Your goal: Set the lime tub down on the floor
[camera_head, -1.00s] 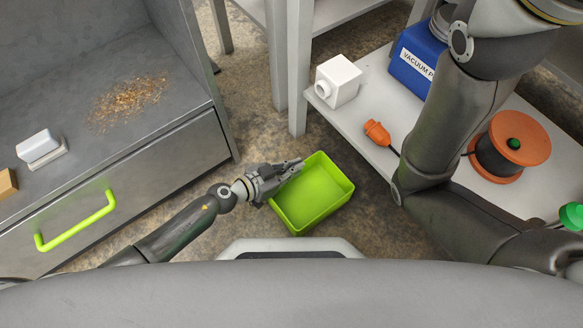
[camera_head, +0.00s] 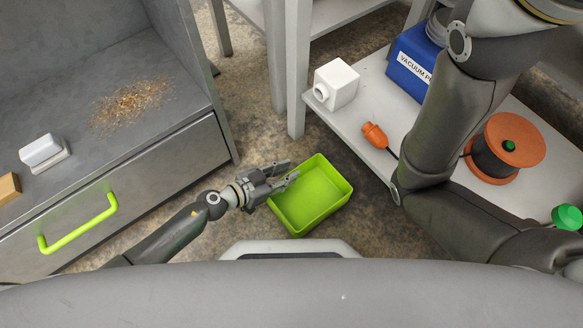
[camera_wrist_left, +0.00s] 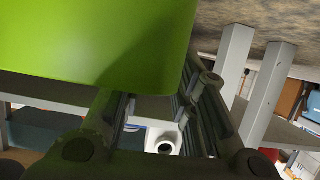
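The lime tub (camera_head: 312,203) is an open, empty, bright green box. It stands upright on the speckled brown floor (camera_head: 262,133) between the grey cabinet and the white shelf. My left gripper (camera_head: 291,172) is at its upper-left corner, fingers spread apart with nothing seen between them. In the left wrist view the tub's side (camera_wrist_left: 95,40) fills the upper left, and the two fingers of the left gripper (camera_wrist_left: 158,105) are apart below it. Whether a finger still touches the tub is unclear. My right arm crosses the right side; its gripper is out of view.
A grey cabinet with a lime drawer handle (camera_head: 78,223) stands left, crumbs (camera_head: 130,105) on top.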

